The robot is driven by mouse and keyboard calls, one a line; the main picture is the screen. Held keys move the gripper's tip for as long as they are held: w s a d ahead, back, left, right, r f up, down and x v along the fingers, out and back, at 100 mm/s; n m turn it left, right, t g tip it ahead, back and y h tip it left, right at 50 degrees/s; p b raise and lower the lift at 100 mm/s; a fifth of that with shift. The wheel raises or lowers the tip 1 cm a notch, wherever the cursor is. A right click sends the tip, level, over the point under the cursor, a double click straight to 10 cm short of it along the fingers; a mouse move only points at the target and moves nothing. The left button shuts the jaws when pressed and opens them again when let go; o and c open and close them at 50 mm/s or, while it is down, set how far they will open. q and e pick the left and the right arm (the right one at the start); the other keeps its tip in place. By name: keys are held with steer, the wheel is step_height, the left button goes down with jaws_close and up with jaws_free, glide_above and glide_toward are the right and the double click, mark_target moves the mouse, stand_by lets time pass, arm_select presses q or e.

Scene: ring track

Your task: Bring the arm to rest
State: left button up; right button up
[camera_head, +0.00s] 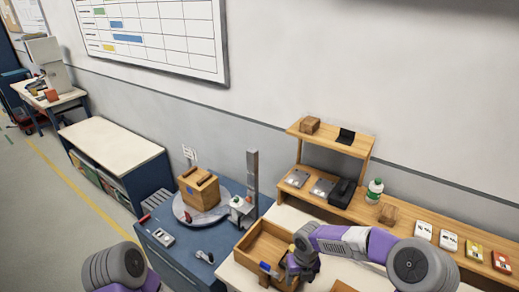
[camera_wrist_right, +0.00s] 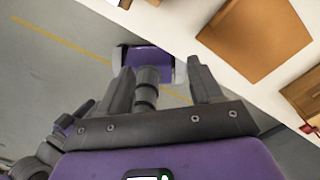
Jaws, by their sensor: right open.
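My right arm comes in from the lower right in the head view, purple and grey. Its gripper (camera_head: 300,265) is over or beside the right end of an open wooden tray (camera_head: 246,268); the arm partly hides the fingers there. In the right wrist view the two dark fingers of the right gripper (camera_wrist_right: 163,84) stand apart, with no object held between them. Grey and purple parts of my own body show behind them. On the left I see only a rounded grey and purple part of my left arm; its gripper is out of view.
A white worktop (camera_head: 232,276) carries the tray, with a wooden shelf (camera_head: 330,138) behind it. Left is a blue bench (camera_head: 165,262) with a turntable (camera_head: 190,217) bearing a wooden box (camera_head: 199,187). A brown panel (camera_wrist_right: 258,38) lies on the worktop.

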steer(key=s+a+f+m+y+b, duration=0.1)
steer(key=s+a+f+m+b, duration=0.15)
steer(key=f+m, duration=0.35)
steer(key=s+a+f+m+g+y+b, duration=0.1)
steer(key=s+a+f+m+y+b, duration=0.2)
steer(key=f+m, duration=0.35)
steer(key=s+a+f+m+b, duration=0.1)
steer(key=s+f+m+b, duration=0.1)
steer(key=s+f+m, duration=0.4)
arm_select(q)
step_height(320, 180, down, 14)
steer(key=w+b, duration=0.1)
steer(key=b, duration=0.5)
steer(key=shift+w+f, duration=0.15)
steer(key=shift+f, duration=0.1)
arm_select(e)
steer(key=s+d+f+m+t, duration=0.1)
steer(key=s+f+m, duration=0.3)
steer(key=m, duration=0.7)
steer(key=s+d+f+m, duration=0.2)
steer(key=s+f+m, duration=0.2)
steer(key=f+m, duration=0.3)
steer(key=shift+d+m+t, duration=0.15)
steer(key=shift+m+t, duration=0.25)
steer(key=shift+m, duration=1.45)
